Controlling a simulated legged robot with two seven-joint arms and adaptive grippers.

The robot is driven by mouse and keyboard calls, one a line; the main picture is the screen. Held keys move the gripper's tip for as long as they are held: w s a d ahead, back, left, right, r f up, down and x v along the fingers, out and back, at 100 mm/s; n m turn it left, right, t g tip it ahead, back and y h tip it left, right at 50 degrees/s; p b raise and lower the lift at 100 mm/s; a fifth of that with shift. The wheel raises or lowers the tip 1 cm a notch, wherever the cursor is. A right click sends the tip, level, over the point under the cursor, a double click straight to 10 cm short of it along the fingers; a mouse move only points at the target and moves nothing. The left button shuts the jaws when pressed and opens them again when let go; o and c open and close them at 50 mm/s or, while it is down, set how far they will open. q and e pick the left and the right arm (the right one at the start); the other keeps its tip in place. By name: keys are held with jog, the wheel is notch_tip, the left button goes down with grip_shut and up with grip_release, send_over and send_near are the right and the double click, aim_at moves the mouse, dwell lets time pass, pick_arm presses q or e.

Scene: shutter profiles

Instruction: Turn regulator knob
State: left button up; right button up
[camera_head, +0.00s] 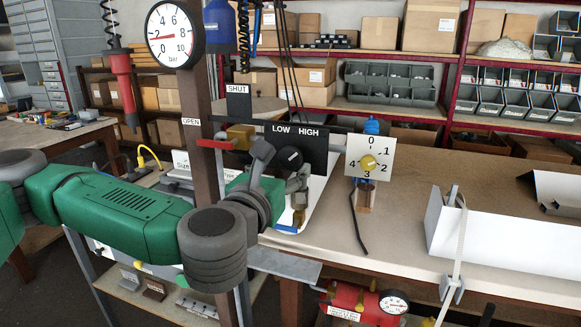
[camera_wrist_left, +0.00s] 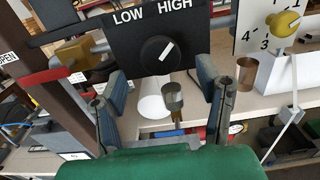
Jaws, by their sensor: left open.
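A black knob (camera_head: 289,160) with a white mark sits on a black panel (camera_head: 317,150) labelled LOW and HIGH. In the left wrist view the knob (camera_wrist_left: 161,56) has its mark tilted up and right, toward HIGH. A yellow knob (camera_head: 368,162) sits on a white dial plate (camera_head: 355,146) numbered 0 to 4; it also shows in the left wrist view (camera_wrist_left: 288,24). My left gripper (camera_head: 281,174) is open and empty, facing the black knob. In the left wrist view its fingers (camera_wrist_left: 163,88) stand apart, below and either side of the knob. My right gripper is out of view.
A red lever (camera_head: 215,144) is left of the panel, beside a brown post (camera_head: 196,110) carrying a round gauge (camera_head: 175,34). A metal cup-like fitting (camera_wrist_left: 172,96) shows between my fingers. A white profile (camera_head: 500,235) lies at right.

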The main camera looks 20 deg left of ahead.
aim_at(289, 162)
pick_arm(q)
jog(key=shift+w+d, duration=0.1)
jog(key=shift+w, duration=2.2)
jog(key=c, duration=1.2)
jog(key=shift+c, duration=0.2)
